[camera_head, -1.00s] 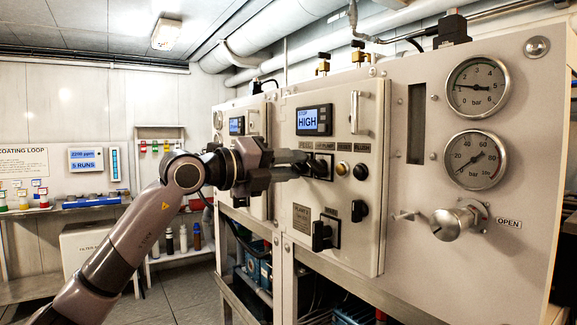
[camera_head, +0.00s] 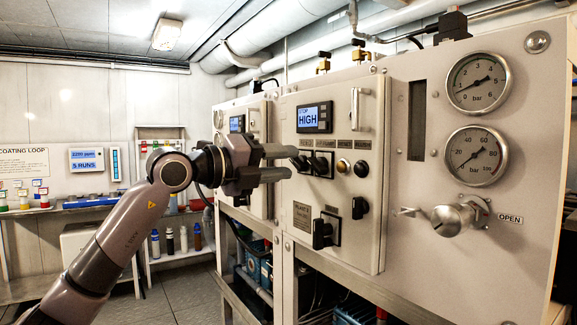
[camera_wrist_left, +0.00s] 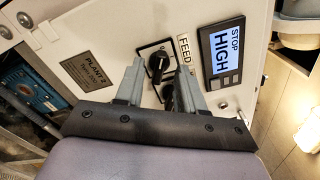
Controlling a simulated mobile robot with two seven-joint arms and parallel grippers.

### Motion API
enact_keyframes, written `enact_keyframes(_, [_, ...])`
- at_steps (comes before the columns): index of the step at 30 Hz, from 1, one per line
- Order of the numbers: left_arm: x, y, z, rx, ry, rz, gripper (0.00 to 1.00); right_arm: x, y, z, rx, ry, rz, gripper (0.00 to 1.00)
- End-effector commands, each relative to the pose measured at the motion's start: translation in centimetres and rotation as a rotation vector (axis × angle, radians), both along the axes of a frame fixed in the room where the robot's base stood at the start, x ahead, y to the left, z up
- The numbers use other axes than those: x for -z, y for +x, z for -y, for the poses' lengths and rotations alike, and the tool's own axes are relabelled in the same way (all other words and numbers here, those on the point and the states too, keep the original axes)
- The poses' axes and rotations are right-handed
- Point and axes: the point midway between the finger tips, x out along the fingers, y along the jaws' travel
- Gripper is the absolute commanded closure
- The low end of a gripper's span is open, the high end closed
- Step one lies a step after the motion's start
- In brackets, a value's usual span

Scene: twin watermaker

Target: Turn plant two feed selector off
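The plant two panel (camera_head: 340,260) carries a display (camera_head: 314,117) reading STOP HIGH. Below it sits the black feed selector (camera_head: 301,163), with a second black selector (camera_head: 321,164) to its right. My left gripper (camera_head: 288,163) is open, its two fingers just left of the feed selector. In the left wrist view, the feed selector (camera_wrist_left: 158,66), beside a FEED label (camera_wrist_left: 184,50), appears between the open fingertips (camera_wrist_left: 160,64), with no clear contact. Its exact setting is hard to read. The second selector is partly hidden by a finger there. My right gripper does not show.
A lower black selector (camera_head: 322,233), a black knob (camera_head: 360,207) and a panel handle (camera_head: 355,110) stick out nearby. Gauges (camera_head: 478,82) and a valve knob (camera_head: 452,218) are on the right. Open floor (camera_head: 185,290) lies left of the cabinets.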

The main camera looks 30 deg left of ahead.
Motion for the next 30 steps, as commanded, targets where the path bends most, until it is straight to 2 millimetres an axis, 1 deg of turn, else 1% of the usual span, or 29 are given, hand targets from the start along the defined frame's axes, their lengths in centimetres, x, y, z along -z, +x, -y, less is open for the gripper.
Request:
enact_keyframes(1, [0.4, -0.9, -0.4, -0.004, 0.004, 0.000, 0.62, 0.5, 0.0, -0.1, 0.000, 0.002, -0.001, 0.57])
enact_keyframes(6, [0.4, -3.2, -1.4, -0.004, 0.002, -0.002, 0.62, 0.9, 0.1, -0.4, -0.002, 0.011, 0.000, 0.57])
enact_keyframes(9, [0.3, -4.2, -1.8, -0.002, 0.002, -0.002, 0.62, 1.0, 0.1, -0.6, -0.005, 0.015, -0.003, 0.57])
enact_keyframes(12, [0.2, -4.7, -2.0, -0.001, 0.001, -0.002, 0.62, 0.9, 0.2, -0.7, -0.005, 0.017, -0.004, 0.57])
enact_keyframes(17, [0.1, -4.8, -2.0, 0.000, 0.000, -0.002, 0.62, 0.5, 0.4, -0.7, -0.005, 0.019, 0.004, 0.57])
enact_keyframes(30, [0.1, -4.8, -2.0, 0.000, 0.000, -0.002, 0.62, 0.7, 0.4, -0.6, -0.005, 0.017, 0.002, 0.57])
